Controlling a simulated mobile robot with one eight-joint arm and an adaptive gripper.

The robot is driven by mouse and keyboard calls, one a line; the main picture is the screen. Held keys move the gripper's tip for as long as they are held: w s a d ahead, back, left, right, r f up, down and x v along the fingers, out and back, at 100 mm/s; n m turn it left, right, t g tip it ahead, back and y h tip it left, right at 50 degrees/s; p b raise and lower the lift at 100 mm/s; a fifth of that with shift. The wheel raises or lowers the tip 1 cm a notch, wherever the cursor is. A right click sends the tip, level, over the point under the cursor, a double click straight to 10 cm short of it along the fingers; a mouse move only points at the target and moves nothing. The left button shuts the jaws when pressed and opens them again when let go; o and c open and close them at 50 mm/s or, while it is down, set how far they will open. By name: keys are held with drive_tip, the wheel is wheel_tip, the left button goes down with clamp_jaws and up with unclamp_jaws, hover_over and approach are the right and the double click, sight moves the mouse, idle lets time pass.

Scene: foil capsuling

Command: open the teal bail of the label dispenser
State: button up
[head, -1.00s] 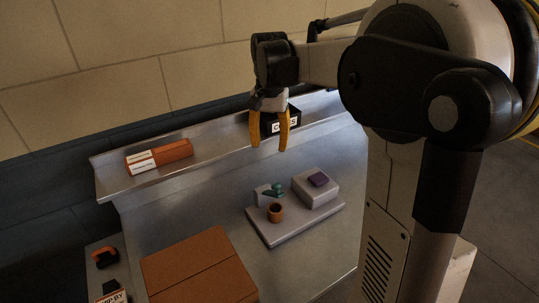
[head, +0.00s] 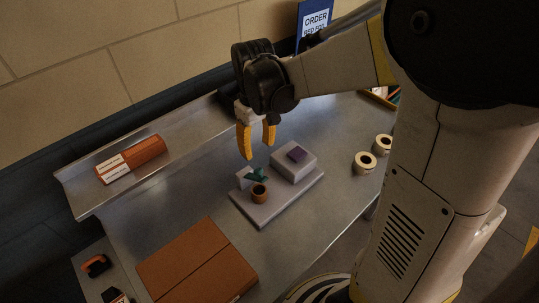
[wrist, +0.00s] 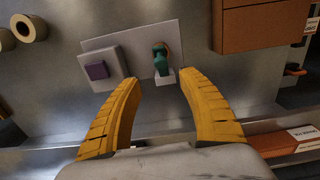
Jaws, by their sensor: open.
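The label dispenser is a pale grey base plate (head: 268,207) on the metal table, with a raised block (head: 301,168) carrying a purple pad (head: 297,153). The teal bail (head: 257,174) sits by a small light block, beside a brown ring-shaped roll (head: 259,194). In the wrist view the teal bail (wrist: 160,57) lies ahead of and between my fingertips, partly covering the brown roll. My gripper (head: 257,153) has yellow fingers, is open and empty, and hangs above and behind the dispenser. It also shows in the wrist view (wrist: 161,80), apart from the bail.
A brown box (head: 197,262) lies at the table's front left. An orange-and-white carton (head: 131,159) is on the raised back shelf (head: 78,190). Two cream rolls (head: 365,162) stand right of the dispenser. A blue order sign (head: 315,22) is at the back.

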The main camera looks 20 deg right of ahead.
sight(258, 170)
wheel_tip(258, 170, down, 10)
drive_tip(key=shift+a+f+b, duration=0.1)
drive_tip(key=shift+b, duration=1)
clamp_jaws()
